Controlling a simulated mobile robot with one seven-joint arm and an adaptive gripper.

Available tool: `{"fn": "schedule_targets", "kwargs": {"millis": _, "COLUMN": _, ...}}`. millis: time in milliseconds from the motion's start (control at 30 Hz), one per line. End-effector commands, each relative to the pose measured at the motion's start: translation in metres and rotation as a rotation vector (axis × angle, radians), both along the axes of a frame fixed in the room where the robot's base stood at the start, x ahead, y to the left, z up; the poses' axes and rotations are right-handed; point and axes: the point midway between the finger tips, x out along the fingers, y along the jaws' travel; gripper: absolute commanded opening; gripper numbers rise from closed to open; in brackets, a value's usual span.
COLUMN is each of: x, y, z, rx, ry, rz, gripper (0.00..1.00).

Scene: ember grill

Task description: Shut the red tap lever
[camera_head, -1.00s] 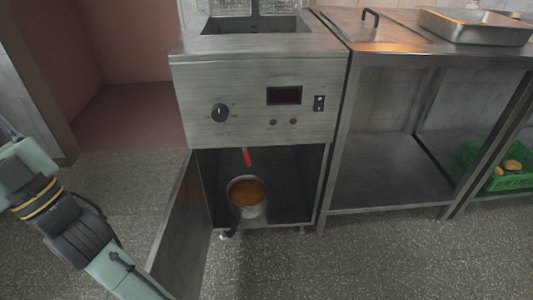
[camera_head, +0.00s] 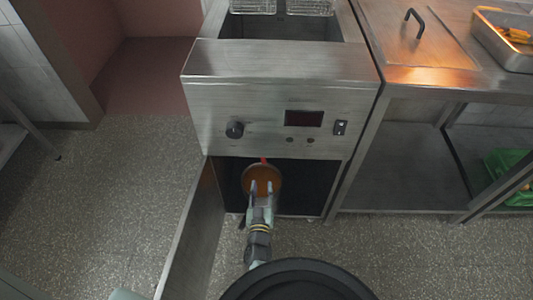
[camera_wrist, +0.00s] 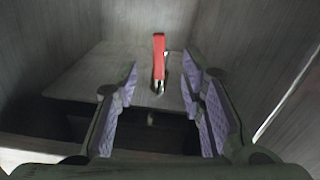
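The red tap lever (camera_wrist: 159,55) stands out ahead of my gripper in the wrist view, roughly centred between the fingers and beyond their tips. In the head view only a small part of the red lever (camera_head: 264,160) shows under the fryer's front panel. My gripper (camera_head: 262,187) reaches into the fryer's open lower cabinet, over the pot of brown-orange liquid (camera_head: 262,173). In the wrist view my gripper (camera_wrist: 161,78) is open and empty, with purple pads on both fingers. I see no contact with the lever. The arm and gripper hide part of the pot.
The fryer's control panel (camera_head: 270,115) overhangs the cabinet. The open cabinet door (camera_head: 195,235) stands to the left of my arm. A steel table (camera_head: 440,75) with a tray (camera_head: 510,40) adjoins on the right, with a green crate (camera_head: 505,163) low down. The floor at left is clear.

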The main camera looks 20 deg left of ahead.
Motion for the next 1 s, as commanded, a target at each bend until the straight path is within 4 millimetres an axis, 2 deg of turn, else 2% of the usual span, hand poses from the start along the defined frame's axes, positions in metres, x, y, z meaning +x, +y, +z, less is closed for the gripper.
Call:
{"fn": "schedule_targets", "kwargs": {"millis": 167, "x": 0.014, "y": 0.002, "z": -0.001, "rx": -0.003, "ry": 0.001, "rz": -0.003, "gripper": 0.37}}
{"fn": "schedule_targets", "kwargs": {"millis": 400, "x": 0.058, "y": 0.016, "z": -0.001, "rx": -0.001, "ry": -0.001, "rz": -0.002, "gripper": 0.37}}
{"fn": "schedule_targets", "kwargs": {"millis": 600, "x": 0.089, "y": 0.025, "z": -0.002, "rx": -0.001, "ry": 0.000, "rz": -0.002, "gripper": 0.37}}
{"fn": "schedule_targets", "kwargs": {"millis": 767, "x": 0.101, "y": 0.028, "z": -0.002, "rx": -0.001, "ry": 0.001, "rz": -0.002, "gripper": 0.37}}
{"fn": "schedule_targets", "kwargs": {"millis": 1000, "x": 0.103, "y": 0.029, "z": -0.002, "rx": -0.003, "ry": 0.002, "rz": -0.001, "gripper": 0.37}}
